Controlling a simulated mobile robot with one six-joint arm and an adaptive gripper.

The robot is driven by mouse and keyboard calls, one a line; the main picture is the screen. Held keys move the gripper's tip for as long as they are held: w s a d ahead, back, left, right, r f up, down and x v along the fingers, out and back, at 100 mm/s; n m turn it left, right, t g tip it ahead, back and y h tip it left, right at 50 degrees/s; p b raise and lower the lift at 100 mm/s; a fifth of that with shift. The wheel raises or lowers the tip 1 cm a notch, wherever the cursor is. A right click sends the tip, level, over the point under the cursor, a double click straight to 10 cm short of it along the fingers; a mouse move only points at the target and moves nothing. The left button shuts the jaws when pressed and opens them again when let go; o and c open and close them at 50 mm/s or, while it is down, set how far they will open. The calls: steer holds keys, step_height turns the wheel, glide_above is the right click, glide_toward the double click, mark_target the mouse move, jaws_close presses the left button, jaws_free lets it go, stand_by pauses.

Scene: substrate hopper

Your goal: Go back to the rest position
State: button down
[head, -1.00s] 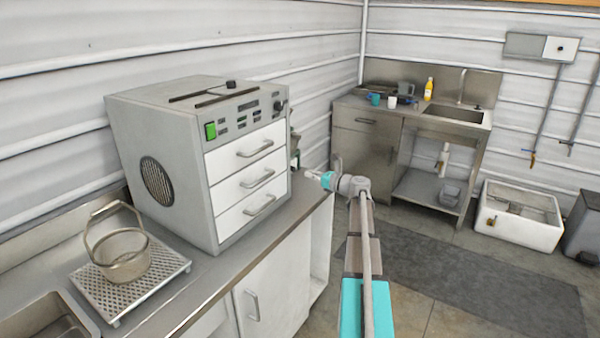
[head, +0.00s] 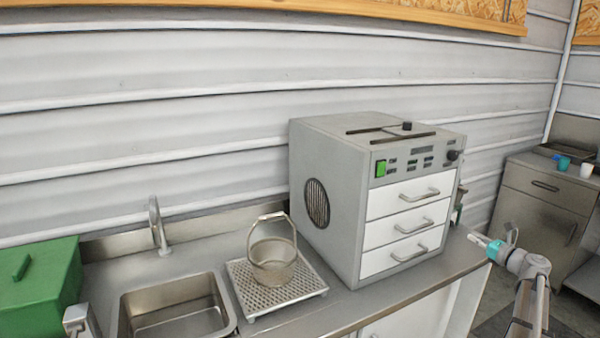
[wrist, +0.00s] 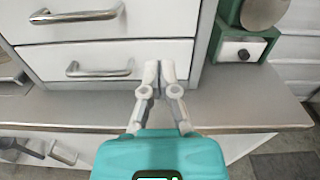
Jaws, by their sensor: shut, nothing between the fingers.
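My gripper (head: 480,240) is at the right of the head view, close to the front right corner of the grey cabinet with drawers (head: 330,165). In the wrist view my gripper (wrist: 159,72) is shut and empty, its fingertips together in front of the lowest drawer (wrist: 105,62) near its right end. I cannot tell whether the tips touch the cabinet. All three drawers look shut in the head view.
A metal counter (head: 225,330) carries the cabinet, a wire basket (head: 272,262) on a perforated tray (head: 255,305), a sink (head: 175,305) and a green box (head: 40,285). A green device with a small drawer (wrist: 243,48) stands right of the cabinet. A steel cupboard (head: 545,200) stands far right.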

steer(key=s+a+f+n+g+p, duration=0.1)
steer(key=a+f+n+g, duration=0.3)
steer(key=a, duration=0.6)
steer(key=s+a+f+n+g+y+p, duration=0.1)
steer(key=a+f+n+g, duration=0.15)
steer(key=a+n, duration=0.55)
steer(key=s+a+f+n+g+p, duration=0.1)
steer(key=a+f+n+g, duration=0.15)
steer(key=a, duration=0.95)
steer(key=s+a+f+n+g+h+p, duration=0.2)
steer(key=s+a+n+g+h, duration=0.5)
steer(key=s+a+n, duration=0.8)
steer(key=shift+s+a+f+n+g+p, duration=0.3)
steer(key=shift+s+n+p, duration=0.45)
steer(key=shift+s+n, duration=0.3)
